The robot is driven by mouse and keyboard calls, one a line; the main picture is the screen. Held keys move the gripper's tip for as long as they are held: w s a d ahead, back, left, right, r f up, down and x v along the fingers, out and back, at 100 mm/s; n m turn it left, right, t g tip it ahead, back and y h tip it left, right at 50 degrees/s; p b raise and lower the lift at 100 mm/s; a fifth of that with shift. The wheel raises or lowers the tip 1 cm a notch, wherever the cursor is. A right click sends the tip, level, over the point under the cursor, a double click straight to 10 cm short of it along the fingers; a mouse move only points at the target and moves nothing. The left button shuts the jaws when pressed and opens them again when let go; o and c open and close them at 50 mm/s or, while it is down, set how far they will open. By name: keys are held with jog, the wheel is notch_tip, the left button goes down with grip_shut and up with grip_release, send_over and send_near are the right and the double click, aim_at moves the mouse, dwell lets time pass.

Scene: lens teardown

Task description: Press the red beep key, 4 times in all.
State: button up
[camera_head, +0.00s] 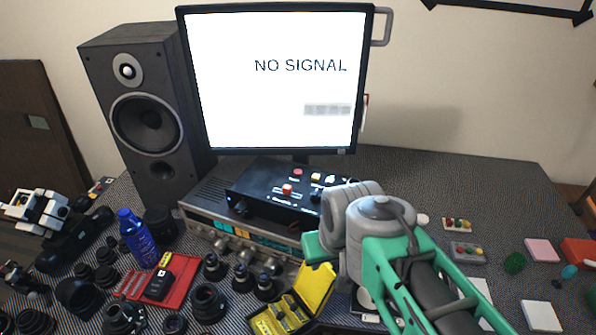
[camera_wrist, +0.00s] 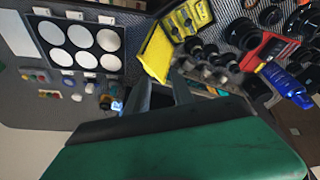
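A black control box (camera_head: 262,196) sits on top of a silver receiver below the monitor. A red key (camera_head: 287,189) stands up from its top face, and a round red button (camera_head: 298,172) lies behind it. I cannot read which one is labelled beep. My gripper (camera_head: 318,247) is in front of and below the box's right end, apart from both red keys. In the wrist view my gripper (camera_wrist: 160,88) shows as dark prongs beyond a large green part. Its fingertips are not clear, and I see nothing held. My arm hides the box's right end.
A monitor (camera_head: 280,90) and a speaker (camera_head: 150,110) stand behind. The silver receiver (camera_head: 228,232) has knobs along its front. A yellow case (camera_head: 318,285), a red tray (camera_head: 180,290) and several lenses crowd the front left. Small button boxes (camera_head: 467,252) lie on the right.

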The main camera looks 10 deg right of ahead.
grip_shut()
dwell(1.2)
